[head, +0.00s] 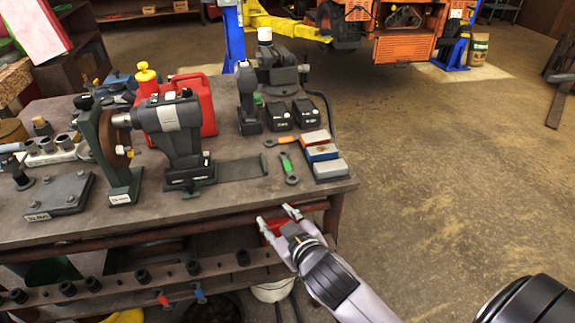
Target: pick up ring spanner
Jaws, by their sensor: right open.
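Two small hand tools lie near the right end of the workbench top (240,190). One is a green-handled spanner (287,167) with a dark, ring-like end towards the front edge. The other is an orange-handled tool (284,140) behind it; its end shape is too small to tell. I cannot say for sure which is the ring spanner. My right gripper (277,214) is open and empty. It shows just in front of the bench's front edge, below the green spanner in the picture and apart from it. My left gripper is out of view.
Coloured blocks (325,153) sit right of the spanners, with black battery packs (280,116) behind. A large grey bench tool (180,130) and a red canister (205,98) stand left. A lower shelf (200,272) runs under the bench. The floor (450,170) right is clear.

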